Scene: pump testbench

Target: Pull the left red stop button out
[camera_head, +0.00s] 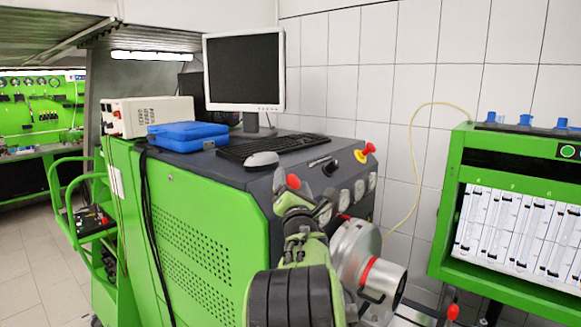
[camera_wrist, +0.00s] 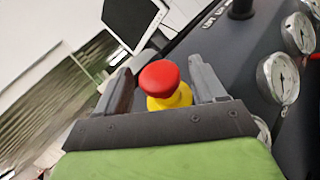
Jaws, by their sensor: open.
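The left red stop button (camera_head: 293,181) shows its red cap just above my gripper (camera_head: 295,203) in the head view; its yellow base is hidden there. In the wrist view the red button (camera_wrist: 160,77) sits on a yellow collar, between the two grey fingers of my gripper (camera_wrist: 162,72). The fingers are apart, with visible gaps on both sides of the cap. I cannot tell how deep the button lies between them. A second red button on a yellow base (camera_head: 366,151) stands at the right of the panel.
Round gauges (camera_head: 359,190) line the panel's front, right of my gripper. A black knob (camera_head: 330,168) stands between the buttons. A mouse (camera_head: 262,160), keyboard (camera_head: 272,146), blue case (camera_head: 187,135) and monitor (camera_head: 245,69) rest on the bench top. A silver pump part (camera_head: 356,247) lies lower right.

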